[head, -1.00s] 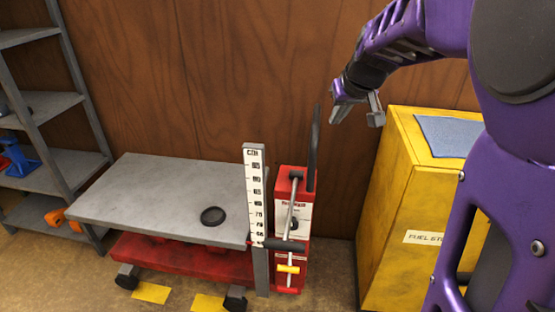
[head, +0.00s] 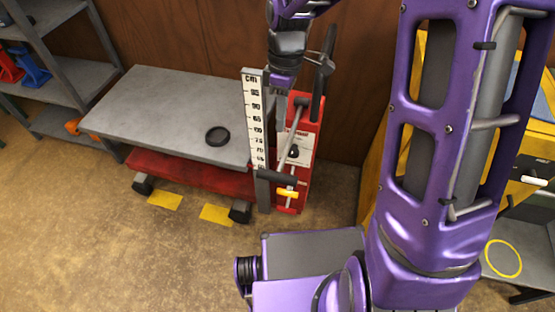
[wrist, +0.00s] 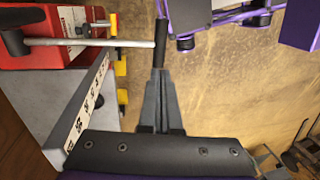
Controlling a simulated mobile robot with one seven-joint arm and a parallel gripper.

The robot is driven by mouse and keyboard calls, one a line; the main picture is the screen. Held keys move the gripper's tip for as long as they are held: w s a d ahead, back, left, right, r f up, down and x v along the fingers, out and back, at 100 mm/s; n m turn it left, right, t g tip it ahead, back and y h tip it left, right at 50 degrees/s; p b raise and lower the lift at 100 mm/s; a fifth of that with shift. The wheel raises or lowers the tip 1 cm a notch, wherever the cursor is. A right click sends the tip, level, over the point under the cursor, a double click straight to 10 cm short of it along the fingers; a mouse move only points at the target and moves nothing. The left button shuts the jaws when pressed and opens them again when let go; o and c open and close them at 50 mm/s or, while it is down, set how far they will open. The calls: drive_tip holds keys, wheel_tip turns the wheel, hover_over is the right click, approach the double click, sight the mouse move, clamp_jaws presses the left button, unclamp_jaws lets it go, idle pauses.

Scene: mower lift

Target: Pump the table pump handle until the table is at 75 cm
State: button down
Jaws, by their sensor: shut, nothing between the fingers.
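The lift table has a grey top (head: 165,110) over a red base (head: 190,173). A white cm scale (head: 254,110) stands at its right edge; the exact height is unreadable. The red pump unit (head: 305,145) stands beside the scale. Its slanted metal lever (head: 288,140) ends low in a black crossbar handle (head: 276,177), which also shows in the wrist view (wrist: 160,35). A small yellow-gripped lever (head: 287,193) sits just below. My gripper (head: 283,85) is shut and empty, pointing down above the handle. In the wrist view its fingertips (wrist: 160,75) line up with the handle; the head view shows them apart.
A black disc (head: 217,136) lies on the tabletop. A tall black bar (head: 321,75) rises behind the pump. A grey shelf (head: 75,80) stands left and a yellow cabinet (head: 380,165) right. The floor in front of the table is free.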

sight(277, 173)
drive_tip(key=f, duration=0.4)
drive_tip(key=s+f, duration=0.1)
drive_tip(key=f, duration=0.3)
drive_tip(key=s+a+f, duration=0.1)
drive_tip(key=f, duration=0.4)
drive_tip(key=shift+s+f+b, duration=0.1)
drive_tip(key=shift+s+b, duration=0.1)
drive_tip(key=shift+b, duration=0.2)
drive_tip(key=shift+f, duration=0.3)
